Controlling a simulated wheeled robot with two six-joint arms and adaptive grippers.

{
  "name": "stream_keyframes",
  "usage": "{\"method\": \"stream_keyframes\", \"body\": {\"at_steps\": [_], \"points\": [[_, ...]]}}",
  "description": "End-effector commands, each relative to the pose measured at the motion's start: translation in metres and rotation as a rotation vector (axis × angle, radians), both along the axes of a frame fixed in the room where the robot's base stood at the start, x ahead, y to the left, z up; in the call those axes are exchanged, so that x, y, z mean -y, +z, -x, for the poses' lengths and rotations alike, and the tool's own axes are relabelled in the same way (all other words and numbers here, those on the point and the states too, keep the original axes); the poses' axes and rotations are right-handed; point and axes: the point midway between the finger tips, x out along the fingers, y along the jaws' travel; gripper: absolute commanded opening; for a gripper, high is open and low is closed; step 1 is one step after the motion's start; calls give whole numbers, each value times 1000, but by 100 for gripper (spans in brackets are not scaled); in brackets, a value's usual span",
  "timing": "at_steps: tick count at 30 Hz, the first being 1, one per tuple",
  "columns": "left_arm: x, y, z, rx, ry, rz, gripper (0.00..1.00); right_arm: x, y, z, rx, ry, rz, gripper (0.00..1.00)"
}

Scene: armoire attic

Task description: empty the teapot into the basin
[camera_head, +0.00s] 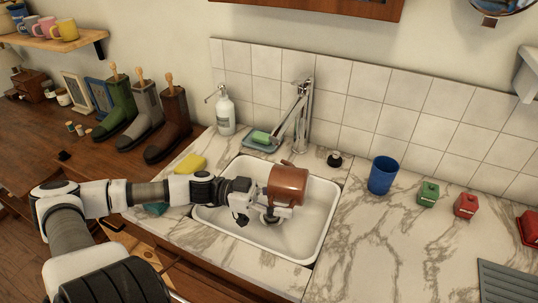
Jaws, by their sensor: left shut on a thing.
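A brown teapot (288,184) is held over the white basin (318,222) set into the marble counter. It appears tipped on its side. My left gripper (268,212) reaches in from the left and is shut on the teapot, partly hidden by it. I cannot tell whether anything is flowing out. My right gripper is not in view.
A chrome tap (303,112) stands behind the basin, with green soap (261,137) and a soap bottle (225,112) to its left. A yellow sponge (190,163) lies left of the basin. A blue cup (382,175) stands right.

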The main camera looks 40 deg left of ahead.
Motion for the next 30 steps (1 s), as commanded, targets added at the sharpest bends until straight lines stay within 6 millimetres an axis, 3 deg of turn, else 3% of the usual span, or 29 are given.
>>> {"method": "stream_keyframes", "body": {"at_steps": [14,24,30], "points": [[-4,15,2,41,1,81,0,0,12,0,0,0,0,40],[-11,55,5,108,1,218,0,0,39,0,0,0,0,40],[-11,47,5,104,-1,211,0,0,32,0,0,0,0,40]]}}
